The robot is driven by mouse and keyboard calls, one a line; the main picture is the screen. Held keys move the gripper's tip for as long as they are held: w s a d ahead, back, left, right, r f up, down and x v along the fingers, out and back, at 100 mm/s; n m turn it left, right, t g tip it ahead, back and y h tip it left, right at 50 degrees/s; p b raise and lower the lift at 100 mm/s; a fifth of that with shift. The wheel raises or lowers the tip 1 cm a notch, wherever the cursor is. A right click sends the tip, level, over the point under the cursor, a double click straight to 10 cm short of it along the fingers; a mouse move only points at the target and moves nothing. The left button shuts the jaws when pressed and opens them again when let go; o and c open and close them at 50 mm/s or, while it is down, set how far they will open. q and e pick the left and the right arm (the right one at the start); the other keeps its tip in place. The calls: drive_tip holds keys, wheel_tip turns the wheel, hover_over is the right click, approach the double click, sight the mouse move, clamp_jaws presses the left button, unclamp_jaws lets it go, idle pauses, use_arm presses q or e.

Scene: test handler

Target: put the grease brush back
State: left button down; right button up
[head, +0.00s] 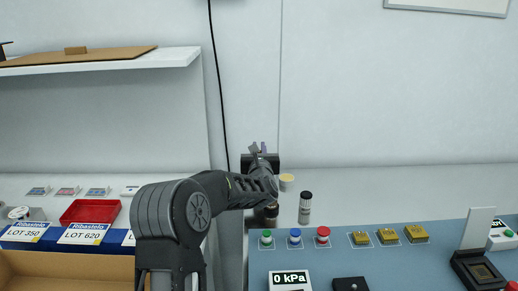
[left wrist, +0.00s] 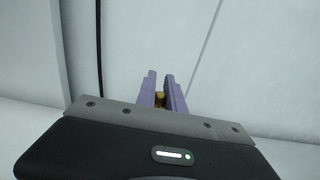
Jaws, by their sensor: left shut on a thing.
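My left gripper (head: 259,149) reaches toward the back wall, above the bench. In the left wrist view its purple fingers (left wrist: 161,92) are shut on a small brown-yellow piece (left wrist: 160,98), which looks like the end of the grease brush. The rest of the brush is hidden by the gripper. A dark amber jar (head: 271,214) stands on the bench below my left forearm and is partly hidden by it. My right gripper is in neither view.
A cream-lidded tin (head: 287,181) and a black-capped bottle (head: 305,208) stand right of the jar. A blue panel (head: 400,262) with buttons and yellow blocks fills the front right. A red tray (head: 91,211) sits left, under a shelf (head: 150,62).

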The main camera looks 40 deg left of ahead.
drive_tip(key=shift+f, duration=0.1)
use_arm(q)
drive_tip(key=c, duration=1.9)
unclamp_jaws()
drive_tip(key=shift+f, duration=0.1)
drive_tip(key=o, duration=0.5)
drive_tip(key=shift+c, duration=0.2)
